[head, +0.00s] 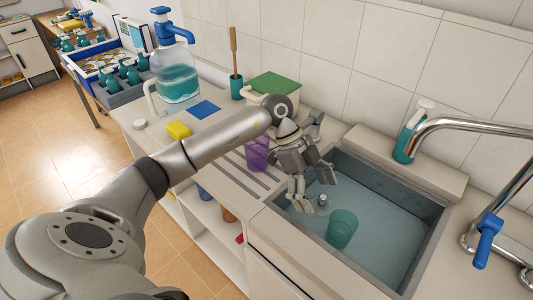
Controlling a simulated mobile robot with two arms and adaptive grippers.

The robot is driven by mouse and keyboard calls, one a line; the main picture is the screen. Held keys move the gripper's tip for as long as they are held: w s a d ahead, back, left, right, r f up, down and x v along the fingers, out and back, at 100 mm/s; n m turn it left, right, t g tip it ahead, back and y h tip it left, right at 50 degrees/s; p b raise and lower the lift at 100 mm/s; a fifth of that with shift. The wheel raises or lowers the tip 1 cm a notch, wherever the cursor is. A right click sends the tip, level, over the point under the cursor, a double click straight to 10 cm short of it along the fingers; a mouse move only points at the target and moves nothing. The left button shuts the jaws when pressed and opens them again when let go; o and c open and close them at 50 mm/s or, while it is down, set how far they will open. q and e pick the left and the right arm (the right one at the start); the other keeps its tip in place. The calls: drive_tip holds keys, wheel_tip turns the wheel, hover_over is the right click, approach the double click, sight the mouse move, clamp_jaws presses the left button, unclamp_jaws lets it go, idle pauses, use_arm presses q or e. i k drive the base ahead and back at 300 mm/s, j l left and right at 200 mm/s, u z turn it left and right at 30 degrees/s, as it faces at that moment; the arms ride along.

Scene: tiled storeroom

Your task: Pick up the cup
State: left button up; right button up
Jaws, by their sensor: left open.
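A purple translucent cup (256,153) stands on the grooved drainboard just left of my left gripper. A teal translucent cup (342,229) is in the sink basin (391,233), which looks filled with bluish water. My left gripper (313,194) is open, with its fingers pointing down over the left side of the basin. It appears empty and apart from the teal cup. The gripper's wrist is close to the purple cup in the picture; I cannot tell the gap in depth. My right gripper is not in view.
A curved chrome faucet (470,124) and a teal soap bottle (408,136) stand around the sink. A yellow sponge (178,130), a blue cloth (204,109), a large pump container (176,78) and a green-lidded box (273,88) stand on the counter. Tiled wall closes the back.

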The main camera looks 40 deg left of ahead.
sight(257, 151)
drive_tip(key=u, duration=1.25)
